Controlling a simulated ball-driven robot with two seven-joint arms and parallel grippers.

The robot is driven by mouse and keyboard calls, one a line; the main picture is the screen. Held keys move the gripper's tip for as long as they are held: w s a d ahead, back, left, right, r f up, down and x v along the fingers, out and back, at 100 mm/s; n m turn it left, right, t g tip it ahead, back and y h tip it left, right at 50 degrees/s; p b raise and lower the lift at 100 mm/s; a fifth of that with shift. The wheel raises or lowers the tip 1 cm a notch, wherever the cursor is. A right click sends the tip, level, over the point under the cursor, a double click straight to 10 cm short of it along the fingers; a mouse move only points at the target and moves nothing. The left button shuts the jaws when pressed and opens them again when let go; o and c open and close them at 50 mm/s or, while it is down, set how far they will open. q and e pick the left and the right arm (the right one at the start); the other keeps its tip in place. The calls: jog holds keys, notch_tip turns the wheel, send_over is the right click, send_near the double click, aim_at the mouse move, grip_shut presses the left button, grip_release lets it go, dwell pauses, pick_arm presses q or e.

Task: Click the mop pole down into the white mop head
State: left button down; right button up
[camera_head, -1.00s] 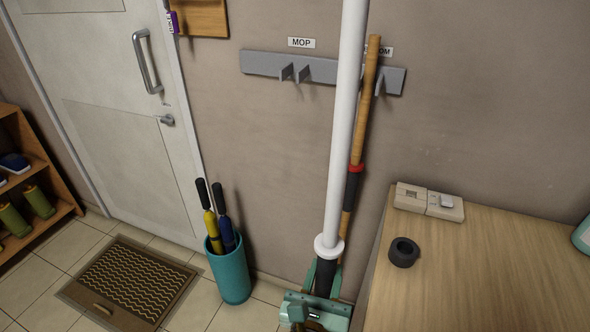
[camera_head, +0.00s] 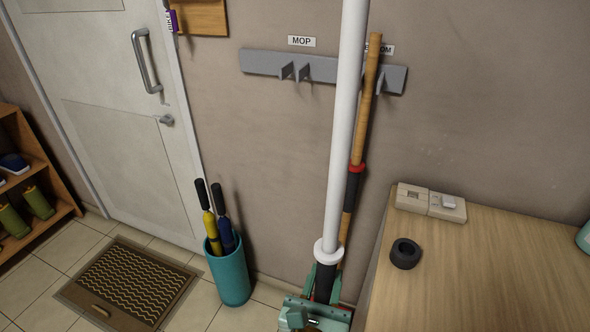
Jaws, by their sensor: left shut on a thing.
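The white mop pole (camera_head: 345,130) stands nearly upright in the middle of the view, its top beyond the upper edge. A white collar (camera_head: 328,249) rings it near the bottom, with a black section (camera_head: 325,283) below. My left gripper (camera_head: 323,278), with teal fingers, is at the bottom edge, shut on this black section just under the collar. The pole's lower end is hidden behind the gripper or out of frame. The white mop head is not in view. My right gripper is not in view.
A wooden broom handle (camera_head: 366,105) stands close behind the pole, by the grey wall rack (camera_head: 262,63). A wooden table (camera_head: 480,270) at right holds a black tape roll (camera_head: 404,253). A teal umbrella bin (camera_head: 230,277) and doormat (camera_head: 130,283) are at left.

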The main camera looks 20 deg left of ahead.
aim_at(328, 249)
pick_arm(q)
jog(key=shift+f, duration=0.1)
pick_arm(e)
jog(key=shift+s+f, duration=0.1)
pick_arm(q)
jog(key=shift+f+b, duration=0.25)
jog(key=shift+b, duration=0.15)
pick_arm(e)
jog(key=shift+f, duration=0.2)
